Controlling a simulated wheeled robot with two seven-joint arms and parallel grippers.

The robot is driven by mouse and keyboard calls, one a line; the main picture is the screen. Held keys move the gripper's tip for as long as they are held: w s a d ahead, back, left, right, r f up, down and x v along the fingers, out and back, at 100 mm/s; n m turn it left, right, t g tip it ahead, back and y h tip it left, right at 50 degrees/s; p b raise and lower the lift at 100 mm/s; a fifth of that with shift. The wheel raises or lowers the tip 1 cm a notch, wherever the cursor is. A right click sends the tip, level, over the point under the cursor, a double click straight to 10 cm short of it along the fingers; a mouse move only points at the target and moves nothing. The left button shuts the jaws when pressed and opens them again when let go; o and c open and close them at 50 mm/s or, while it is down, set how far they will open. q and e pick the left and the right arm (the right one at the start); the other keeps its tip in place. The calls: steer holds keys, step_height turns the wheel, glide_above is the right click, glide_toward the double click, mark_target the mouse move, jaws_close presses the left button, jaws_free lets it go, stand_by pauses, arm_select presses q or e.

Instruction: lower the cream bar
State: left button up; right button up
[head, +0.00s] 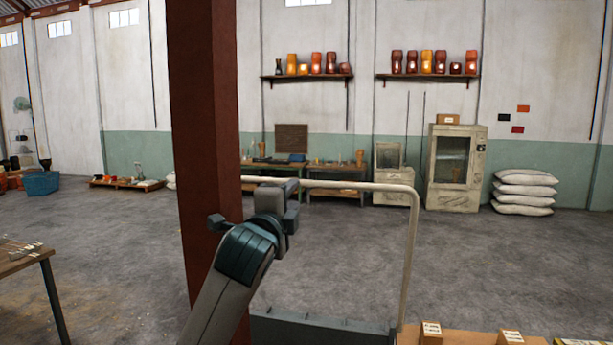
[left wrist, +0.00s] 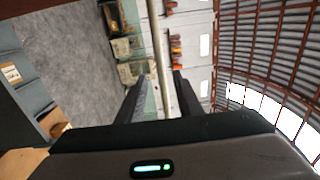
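The cream bar (head: 345,186) is a thin rail that runs level at its top, bends at the right and drops down to a dark grey platform edge (head: 320,328). Its left end meets the post's edge in the picture. My left gripper (head: 284,190) is at the left part of the level run. In the left wrist view, the bar (left wrist: 157,45) runs down the middle of the picture, between the two spread fingers (left wrist: 160,80), with a gap on each side. My right gripper is out of view.
Small labelled boxes (head: 430,333) sit on a wooden surface at the lower right. A table corner (head: 25,258) is at the left. Benches, a cream cabinet (head: 455,170) and stacked sacks (head: 524,192) stand far back, beyond open floor.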

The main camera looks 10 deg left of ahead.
mark_target(303, 181)
arm_select(q)
steer(key=w+p, duration=0.1)
steer(key=w, duration=0.3)
steer(key=w+p, duration=0.2)
steer(key=w, duration=0.2)
steer(key=w+r+p, duration=0.1)
steer(key=w+p, duration=0.1)
steer(key=w, duration=0.2)
steer(key=shift+w+r, duration=0.1)
steer(key=shift+w, duration=0.05)
steer(key=shift+w+p, duration=0.45)
steer(key=shift+w, duration=0.3)
steer(key=shift+c, duration=0.3)
jaws_close()
